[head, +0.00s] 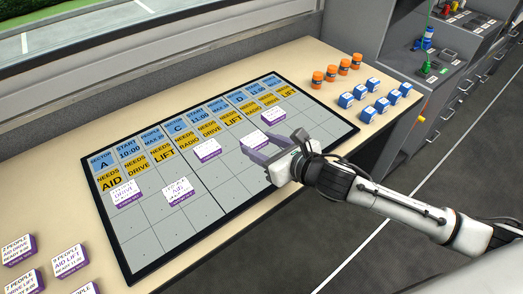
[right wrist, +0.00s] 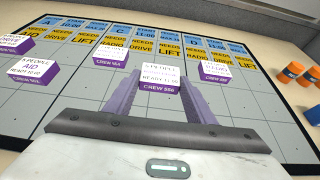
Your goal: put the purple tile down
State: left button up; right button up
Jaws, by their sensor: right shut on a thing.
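My right gripper (head: 261,145) is shut on a white-topped purple tile (head: 255,139) over the right part of the grey grid board (head: 213,224). In the right wrist view the held tile (right wrist: 159,79) sits upright between the two fingertips (right wrist: 160,88), its purple front edge toward me. I cannot tell whether it touches the board. One like tile (head: 272,115) lies just beyond it to the right, and another (head: 207,150) lies to its left. My left gripper is not in view.
Two more tiles (head: 125,193) (head: 177,191) lie on the board's left part. Several purple tiles (head: 69,259) are on the wooden table at lower left. Orange pots (head: 331,73) and blue blocks (head: 368,114) stand at the right end. The board's front cells are clear.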

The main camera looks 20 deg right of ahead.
jog(key=shift+f, duration=0.95)
jog(key=o, duration=1)
jog(key=shift+f, duration=0.15)
jog(key=shift+o, duration=0.2)
jog(key=v, duration=1.2)
